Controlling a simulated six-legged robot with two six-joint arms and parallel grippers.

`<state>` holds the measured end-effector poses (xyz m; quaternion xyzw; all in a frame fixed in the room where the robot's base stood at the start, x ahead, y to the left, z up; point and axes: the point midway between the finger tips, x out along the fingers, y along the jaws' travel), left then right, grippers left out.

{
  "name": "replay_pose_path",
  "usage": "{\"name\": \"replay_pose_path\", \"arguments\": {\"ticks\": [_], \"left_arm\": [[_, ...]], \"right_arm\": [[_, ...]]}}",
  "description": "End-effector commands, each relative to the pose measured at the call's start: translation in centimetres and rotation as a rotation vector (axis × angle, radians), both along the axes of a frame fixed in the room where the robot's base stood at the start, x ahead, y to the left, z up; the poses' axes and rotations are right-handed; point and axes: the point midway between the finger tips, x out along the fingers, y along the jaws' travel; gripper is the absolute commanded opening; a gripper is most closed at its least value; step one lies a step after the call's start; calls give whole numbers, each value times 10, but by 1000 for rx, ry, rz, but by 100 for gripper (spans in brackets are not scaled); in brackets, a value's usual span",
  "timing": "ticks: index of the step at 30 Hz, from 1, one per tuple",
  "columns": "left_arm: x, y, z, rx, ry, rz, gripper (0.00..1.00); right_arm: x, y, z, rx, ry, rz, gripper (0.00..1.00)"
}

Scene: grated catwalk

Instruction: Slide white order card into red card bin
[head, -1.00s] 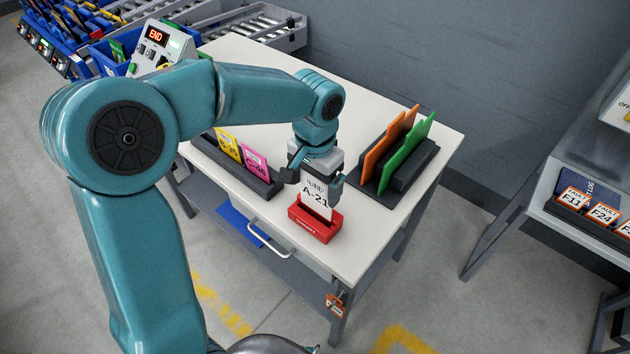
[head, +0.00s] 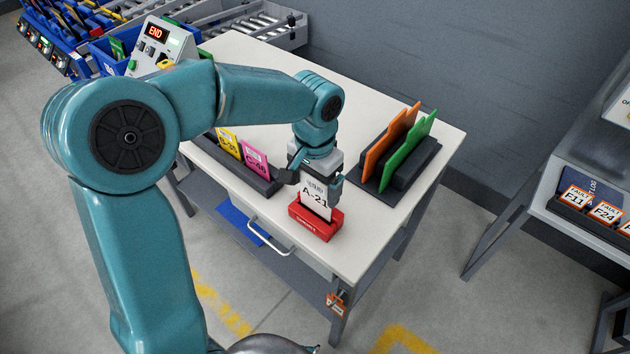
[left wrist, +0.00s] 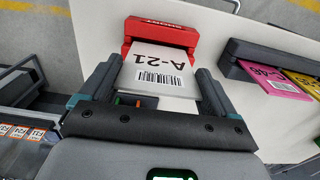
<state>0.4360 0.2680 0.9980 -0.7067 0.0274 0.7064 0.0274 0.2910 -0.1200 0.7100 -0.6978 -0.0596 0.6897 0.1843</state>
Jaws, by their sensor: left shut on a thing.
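The white order card (head: 314,201), marked A-21 with a barcode, stands nearly upright over the red card bin (head: 316,230) near the table's front edge. Its lower edge is at the bin's slot; how deep it sits is hard to tell. In the left wrist view the card (left wrist: 158,78) reaches the mouth of the red bin (left wrist: 163,32). My left gripper (head: 308,186) is shut on the card, with one finger at each side edge; it also shows in the left wrist view (left wrist: 158,88). My right gripper is not in view.
A dark rack (head: 236,172) with yellow (head: 228,143) and pink cards (head: 255,160) stands close left of the bin. A dark holder (head: 408,170) with orange (head: 384,148) and green dividers (head: 408,150) stands to the right. The white tabletop (head: 375,235) is clear right of the bin.

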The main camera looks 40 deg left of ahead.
Motion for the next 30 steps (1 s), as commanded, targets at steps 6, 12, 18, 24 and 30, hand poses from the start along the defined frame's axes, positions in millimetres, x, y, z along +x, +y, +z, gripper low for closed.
{"name": "replay_pose_path", "arguments": {"ticks": [6,12,18,24,30], "left_arm": [[0,0,-11,0,0,0,60],[0,0,-19,0,0,0,60],[0,0,-26,0,0,1,60],[0,0,-27,0,-1,0,60],[0,0,-27,0,0,0,60]], "right_arm": [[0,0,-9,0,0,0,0],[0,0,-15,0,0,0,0],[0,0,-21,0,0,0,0],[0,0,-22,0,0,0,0],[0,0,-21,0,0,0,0]]}}
